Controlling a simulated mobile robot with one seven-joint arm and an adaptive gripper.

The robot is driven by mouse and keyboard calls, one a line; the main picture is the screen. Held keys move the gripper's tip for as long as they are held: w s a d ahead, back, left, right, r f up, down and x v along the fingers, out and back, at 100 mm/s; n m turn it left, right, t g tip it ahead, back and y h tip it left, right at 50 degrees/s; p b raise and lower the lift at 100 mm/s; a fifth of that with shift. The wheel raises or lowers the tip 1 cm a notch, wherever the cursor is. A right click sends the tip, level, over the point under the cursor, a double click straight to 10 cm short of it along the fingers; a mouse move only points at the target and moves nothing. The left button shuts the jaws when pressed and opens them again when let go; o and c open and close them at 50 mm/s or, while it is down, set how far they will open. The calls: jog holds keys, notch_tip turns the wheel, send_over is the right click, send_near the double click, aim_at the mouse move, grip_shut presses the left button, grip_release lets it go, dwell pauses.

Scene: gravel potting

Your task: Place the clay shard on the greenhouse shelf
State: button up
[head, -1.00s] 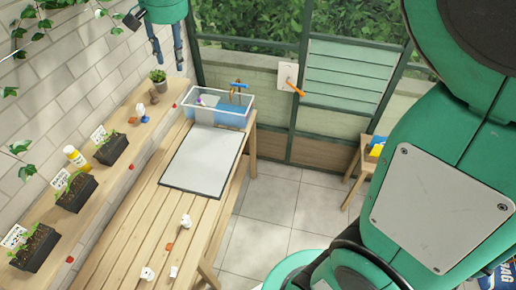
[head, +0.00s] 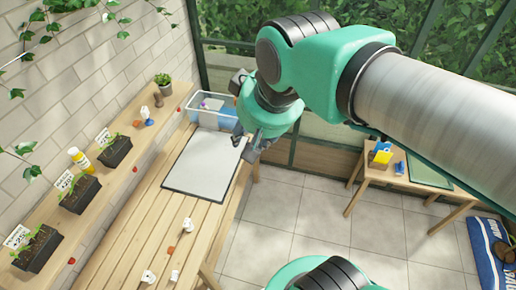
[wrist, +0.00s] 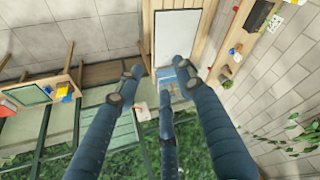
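A small orange-brown piece that looks like the clay shard (head: 171,250) lies on the slatted wooden bench, between small white objects. Similar reddish pieces lie on the long wooden shelf (head: 112,189) along the brick wall, so I cannot be sure which one is the shard. My gripper (head: 243,146) is above the right edge of the white board, well away from the bench piece. In the wrist view my gripper (wrist: 161,82) has its fingers spread with nothing between them. The shelf also shows at the right of the wrist view (wrist: 236,52).
The bench (head: 140,225) carries a white board (head: 204,163) and, at its far end, a clear bin (head: 205,117) with blue contents. Planters (head: 78,194), a yellow bottle (head: 78,158) and a potted plant (head: 163,85) stand on the shelf. A side table (head: 408,177) stands right.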

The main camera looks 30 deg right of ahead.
jog(key=shift+n, duration=0.3)
jog(key=s+f, duration=0.3)
jog(key=s, duration=0.1)
jog(key=shift+d, duration=0.3)
jog(key=shift+f, duration=0.15)
notch_tip(320, 180, down, 19)
jog(key=b, duration=1.9)
